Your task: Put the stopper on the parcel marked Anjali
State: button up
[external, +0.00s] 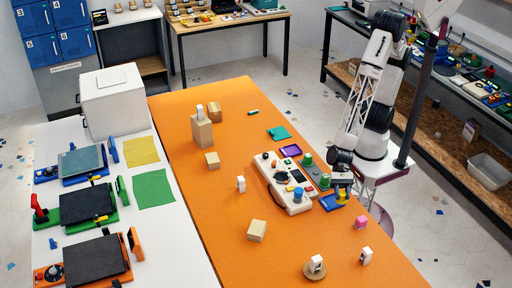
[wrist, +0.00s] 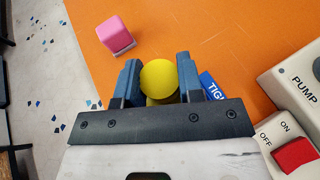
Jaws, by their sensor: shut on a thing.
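My gripper (wrist: 160,85) is shut on a yellow round-topped thing (wrist: 159,75), which looks like a stopper. In the external view my gripper (external: 342,188) is low at the right edge of the orange table, over a blue plate (external: 331,203). Tan parcel-like boxes stand on the table: a tall one (external: 202,134) with a white piece on top, one behind it (external: 215,112), a small one (external: 212,160), and one nearer the front (external: 257,231). I cannot read any name on them.
A control panel (external: 281,183) stands left of my gripper; its PUMP switch box (wrist: 296,88) shows in the wrist view. A pink block (wrist: 115,35) and small white pieces (external: 366,256) (external: 241,184) stand around.

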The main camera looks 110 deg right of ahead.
aim_at(343, 193)
notch_tip(343, 193, up, 13)
jog(key=w+d+m+t+h, duration=0.1)
jog(key=w+d+m+t, duration=0.1)
jog(key=w+d, duration=0.8)
jog(key=w+d+m+t+h, duration=0.1)
jog(key=w+d, duration=0.3)
jog(key=d, duration=1.1)
jog(key=w+d+m+t+h, duration=0.1)
jog(key=w+d+m+t, duration=0.1)
jog(key=w+d, duration=0.8)
jog(key=s+d+m+t+h, duration=0.15)
jog(key=s+d, duration=0.25)
jog(key=d, duration=1.1)
jog(key=s+d+m+h, duration=0.1)
jog(key=s+d+h, duration=0.15)
jog(key=d, duration=1.15)
jog(key=s+d+m+t+h, duration=0.15)
jog(key=s+d, duration=0.25)
jog(key=d, duration=1.1)
jog(key=shift+g+y, duration=0.45)
jog(key=shift+g, duration=0.05)
notch_tip(343, 193, down, 5)
jog(key=shift+s+f, duration=0.1)
